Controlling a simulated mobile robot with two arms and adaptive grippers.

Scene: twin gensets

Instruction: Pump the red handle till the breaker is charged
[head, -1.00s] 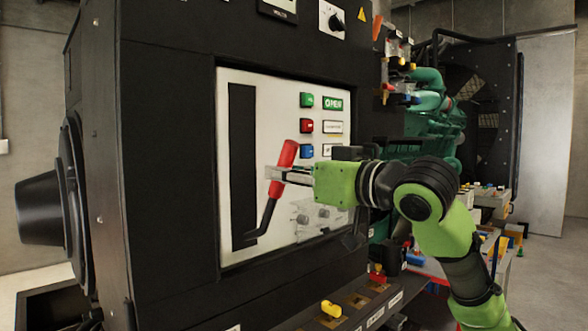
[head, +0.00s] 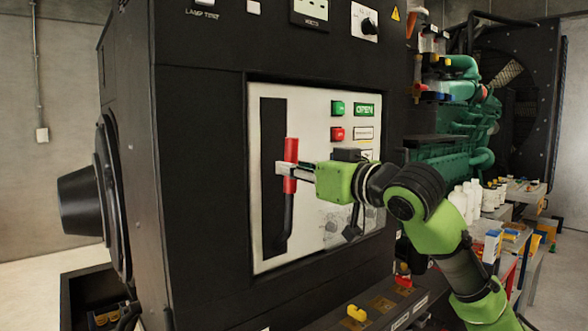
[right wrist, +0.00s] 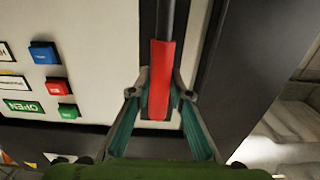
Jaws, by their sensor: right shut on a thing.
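The red handle (head: 291,164) is the grip of a black lever on the breaker's white front panel (head: 335,190). It stands nearly upright beside a tall black slot (head: 272,130). My right gripper (head: 283,170) is shut on the red grip, reaching in from the right. In the right wrist view the red grip (right wrist: 160,80) lies between the two fingers (right wrist: 159,100). The panel has a green button (head: 338,108), a red button (head: 337,134) and a green OPEN sign (head: 365,110). The lower right of the panel is partly hidden by my wrist. My left gripper is out of view.
The black cabinet (head: 205,190) fills the middle. A yellow knob (head: 356,313) and a red one (head: 403,281) sit on a ledge below the panel. A bench with white bottles (head: 470,195) and a green engine (head: 440,160) stand at right.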

